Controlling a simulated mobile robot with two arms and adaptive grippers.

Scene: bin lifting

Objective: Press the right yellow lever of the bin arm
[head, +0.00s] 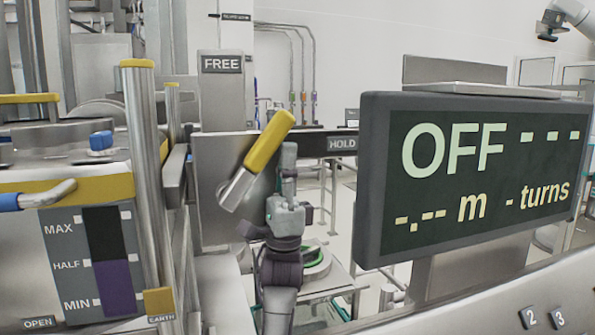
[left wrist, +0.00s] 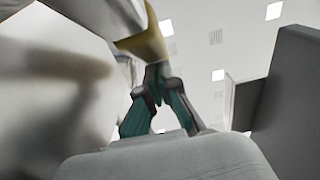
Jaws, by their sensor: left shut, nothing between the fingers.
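The yellow lever (head: 268,143) sits on a grey metal plate (head: 218,150), tilted up to the right from its metal pivot. The label FREE (head: 221,64) is above it and HOLD (head: 342,144) is to its right. My left gripper (head: 288,158) points up, shut and empty, just right of the lever and partly overlapping it in the head view. In the left wrist view its teal fingers (left wrist: 156,76) meet just below the yellow lever (left wrist: 147,45). I cannot tell whether they touch it. My right gripper is not in view.
A dark display (head: 475,175) reading OFF stands close on the right. On the left are a metal post (head: 145,180) with a yellow cap and a tank with a MAX/HALF/MIN gauge (head: 110,260). A panel with numbered buttons (head: 480,310) fills the lower right.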

